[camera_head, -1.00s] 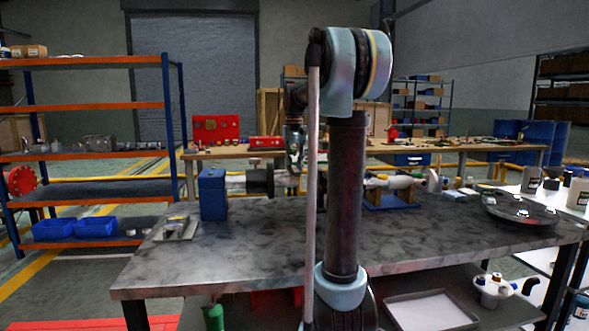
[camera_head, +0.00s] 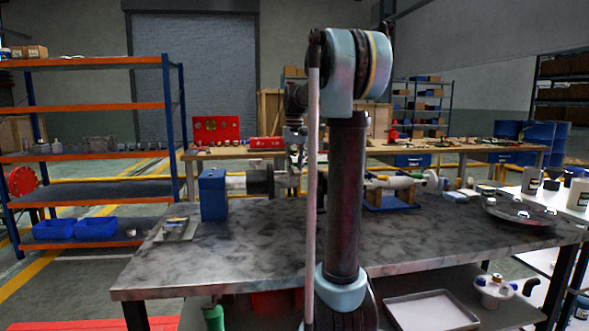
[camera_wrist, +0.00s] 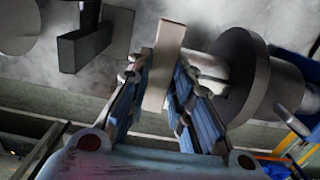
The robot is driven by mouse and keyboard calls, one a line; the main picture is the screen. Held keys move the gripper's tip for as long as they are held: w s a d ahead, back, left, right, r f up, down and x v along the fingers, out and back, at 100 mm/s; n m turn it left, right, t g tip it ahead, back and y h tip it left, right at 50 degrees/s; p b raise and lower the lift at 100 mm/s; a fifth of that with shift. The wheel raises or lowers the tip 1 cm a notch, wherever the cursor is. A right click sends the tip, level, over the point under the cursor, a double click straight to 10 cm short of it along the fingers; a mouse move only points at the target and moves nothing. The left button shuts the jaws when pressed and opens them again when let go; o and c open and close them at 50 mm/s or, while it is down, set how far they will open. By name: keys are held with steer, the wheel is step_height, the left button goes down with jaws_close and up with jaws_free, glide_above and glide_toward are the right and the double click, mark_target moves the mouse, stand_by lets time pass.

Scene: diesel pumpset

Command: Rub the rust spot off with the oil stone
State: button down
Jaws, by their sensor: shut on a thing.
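My gripper (camera_wrist: 160,80) is shut on the oil stone (camera_wrist: 165,55), a pale tan-grey rectangular bar that sticks out beyond the fingertips. In the wrist view, a grey metal shaft (camera_wrist: 208,66) with a wide round flange (camera_wrist: 248,78) lies right beside the right finger; I cannot tell whether the stone touches it. In the head view, the shaft line (camera_head: 236,181) runs along the grey bench, and my wrist is above it, partly behind my own arm. The rust spot cannot be made out in either view.
A blue block (camera_head: 213,194) stands at the shaft's left end and a blue stand (camera_head: 392,203) to the right. A small tray (camera_head: 176,229) lies at the bench's left, a round dark plate (camera_head: 520,212) at its right. The bench front (camera_head: 230,258) is clear.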

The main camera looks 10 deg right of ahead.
steer(key=shift+w+r, duration=0.1)
steer(key=shift+w, duration=0.95)
steer(key=shift+r, duration=3.5)
